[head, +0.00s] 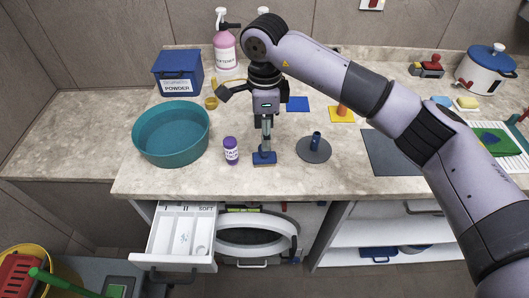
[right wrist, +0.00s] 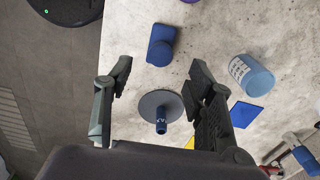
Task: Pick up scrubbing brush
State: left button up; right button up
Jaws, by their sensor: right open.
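The scrubbing brush (head: 264,158) appears to be the small blue block with a rounded blue upper part, on the stone counter near its front edge. It also shows in the right wrist view (right wrist: 161,46), at the top between the finger lines. My right gripper (head: 267,140) points down and overlaps the brush in the head view. In the right wrist view its jaws (right wrist: 160,72) are wide apart with nothing between them. The brush lies a little beyond the fingertips there. The exact height above it cannot be told. My left gripper is not in view.
A grey disc with a blue peg (head: 314,149) stands right of the brush. A purple-capped bottle (head: 231,150) and a teal basin (head: 171,133) stand left. A light blue cylinder (right wrist: 251,76) stands behind the brush. A drawer (head: 184,237) hangs open below the counter.

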aim_at(264, 155)
jog(key=shift+f, duration=0.55)
jog(key=shift+f+p, duration=0.35)
jog(key=shift+p, duration=0.1)
notch_tip(264, 155, down, 4)
jog(key=shift+r+p, duration=0.15)
jog(key=shift+p, duration=0.65)
jog(key=shift+f, duration=0.4)
grip_shut()
